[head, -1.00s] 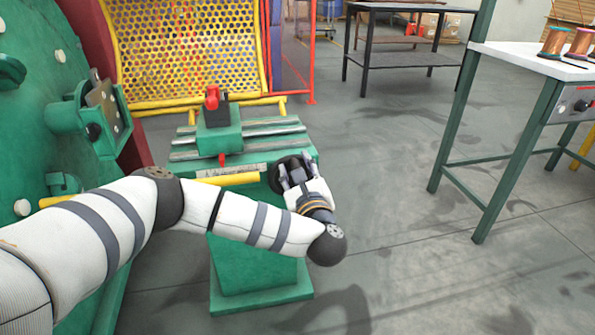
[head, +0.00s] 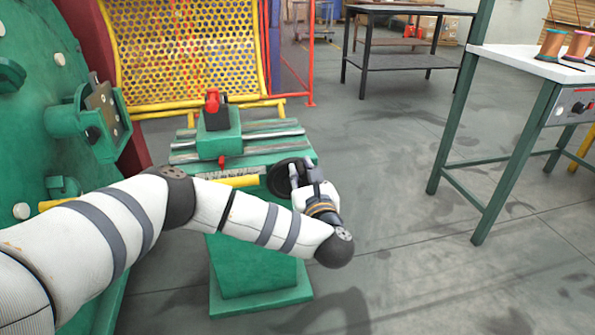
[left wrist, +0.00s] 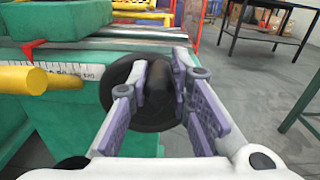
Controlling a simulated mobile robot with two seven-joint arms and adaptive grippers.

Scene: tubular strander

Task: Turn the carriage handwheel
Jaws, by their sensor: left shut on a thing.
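The carriage handwheel (head: 278,180) is a black disc on the right end of the green carriage bed (head: 250,160). It also shows in the left wrist view (left wrist: 121,98), with its dark handle (left wrist: 183,80) standing out toward the camera between the fingers. My left gripper (head: 303,178) is at the wheel's right side, its pads shut around the handle. In the left wrist view the gripper (left wrist: 176,95) hides part of the wheel's right side. The carriage (head: 219,135) is a green block with a red-topped black part, sitting on the rails. My right gripper is not in view.
A yellow bar (head: 238,181) lies left of the wheel, below a graduated scale. A large green machine wheel (head: 30,110) stands at the left. A yellow mesh guard (head: 185,50) is behind. A white-topped table (head: 530,62) with spools stands right. Floor between is clear.

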